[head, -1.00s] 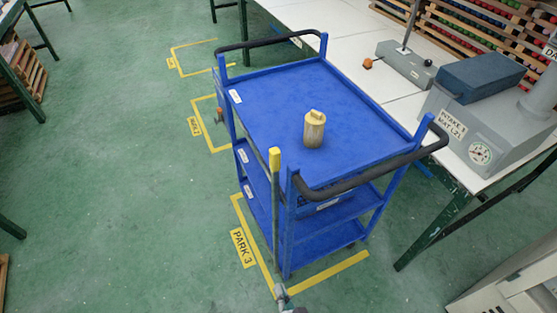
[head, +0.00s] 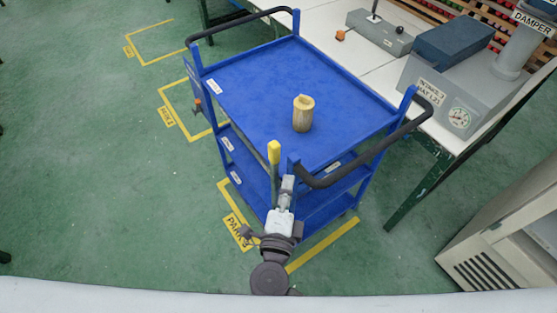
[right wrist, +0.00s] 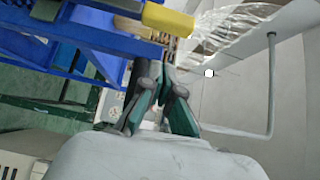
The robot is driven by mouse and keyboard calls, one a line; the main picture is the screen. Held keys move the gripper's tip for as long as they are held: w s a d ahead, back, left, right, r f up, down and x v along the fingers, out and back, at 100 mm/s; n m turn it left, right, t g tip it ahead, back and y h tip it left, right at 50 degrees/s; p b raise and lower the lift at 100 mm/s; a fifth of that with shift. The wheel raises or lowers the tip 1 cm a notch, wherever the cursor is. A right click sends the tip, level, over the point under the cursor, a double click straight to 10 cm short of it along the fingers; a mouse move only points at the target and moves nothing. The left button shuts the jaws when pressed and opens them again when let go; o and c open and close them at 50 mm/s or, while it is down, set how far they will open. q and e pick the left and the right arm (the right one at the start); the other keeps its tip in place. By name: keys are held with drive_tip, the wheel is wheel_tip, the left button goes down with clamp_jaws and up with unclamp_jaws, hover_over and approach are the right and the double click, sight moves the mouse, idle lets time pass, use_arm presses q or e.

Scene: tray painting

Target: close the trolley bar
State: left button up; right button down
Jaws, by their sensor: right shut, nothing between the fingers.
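The blue trolley (head: 290,85) stands on the green floor with a black push handle at each end. Its bar (head: 274,155) stands upright at the near left corner, with a yellow tip and a dark shaft. My right gripper (head: 286,185) is shut and empty, close beside the bar's shaft, below the yellow tip and in front of the trolley's corner post. Whether it touches the bar is unclear. In the right wrist view the shut fingers (right wrist: 157,72) are just below the bar's yellow end (right wrist: 168,20). My left gripper is not in view.
A yellowish canister (head: 303,113) stands on the trolley's top shelf. A white bench (head: 340,58) with grey machines runs along the right side, and a pale cabinet (head: 510,225) is at lower right. The green floor (head: 90,190) left of the trolley is clear.

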sight(278, 167)
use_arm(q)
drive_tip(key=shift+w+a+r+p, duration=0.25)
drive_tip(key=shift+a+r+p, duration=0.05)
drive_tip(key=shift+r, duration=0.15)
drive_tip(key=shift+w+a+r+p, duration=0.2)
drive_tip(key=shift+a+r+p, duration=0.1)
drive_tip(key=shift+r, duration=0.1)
use_arm(e)
drive_tip(key=shift+w+a, duration=0.35)
drive_tip(key=shift+w, duration=0.55)
drive_tip(key=shift+w+a, duration=0.35)
drive_tip(key=shift+w, duration=0.5)
drive_tip(key=shift+w+a, duration=0.35)
drive_tip(key=shift+w, duration=0.55)
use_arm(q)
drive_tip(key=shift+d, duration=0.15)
use_arm(e)
drive_tip(key=shift+d, duration=0.1)
